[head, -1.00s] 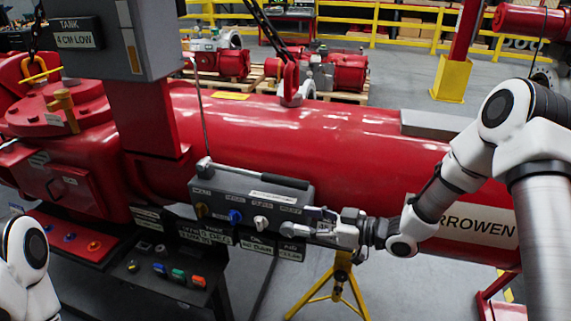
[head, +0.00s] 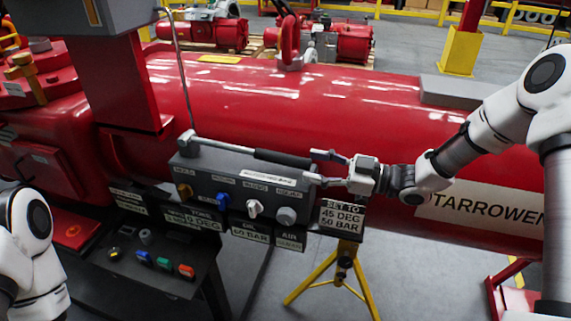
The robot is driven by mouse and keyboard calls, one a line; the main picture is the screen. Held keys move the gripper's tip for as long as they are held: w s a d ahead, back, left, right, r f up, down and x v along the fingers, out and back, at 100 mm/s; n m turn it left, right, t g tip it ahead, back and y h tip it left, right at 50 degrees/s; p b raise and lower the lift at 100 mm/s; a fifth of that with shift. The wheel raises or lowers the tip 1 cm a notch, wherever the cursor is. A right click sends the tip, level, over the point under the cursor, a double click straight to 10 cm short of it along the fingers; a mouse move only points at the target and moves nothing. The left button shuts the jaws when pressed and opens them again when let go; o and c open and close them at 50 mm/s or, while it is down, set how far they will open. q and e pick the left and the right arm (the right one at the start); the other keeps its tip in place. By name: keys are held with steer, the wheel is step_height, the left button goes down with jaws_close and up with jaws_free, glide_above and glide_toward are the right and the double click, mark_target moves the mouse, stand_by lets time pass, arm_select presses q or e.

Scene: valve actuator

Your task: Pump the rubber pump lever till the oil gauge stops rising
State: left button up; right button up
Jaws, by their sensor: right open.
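The pump lever is a grey rod with a black rubber grip (head: 282,157), lying along the top of the grey control box (head: 225,181) on the red actuator. My right gripper (head: 312,168) is open at the right end of the grip, one finger above and one below the lever's end line. Whether it touches the grip I cannot tell. No oil gauge can be made out clearly; a grey box (head: 82,12) at the top left is cut off by the frame. Part of my left arm shows at the lower left; its gripper is out of view.
The control box carries orange, blue, white and grey knobs (head: 254,208) and label plates below. The red cylinder (head: 330,105) lies behind the lever.

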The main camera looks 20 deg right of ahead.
mark_target(285, 160)
steer(key=p+x, duration=0.1)
steer(key=x, duration=0.6)
steer(key=shift+w+f, duration=0.15)
steer(key=shift+w, duration=0.1)
steer(key=shift+a, duration=0.3)
arm_select(q)
steer(key=shift+w+r, duration=0.1)
steer(key=shift+r, duration=0.55)
arm_select(e)
steer(key=shift+d, duration=0.1)
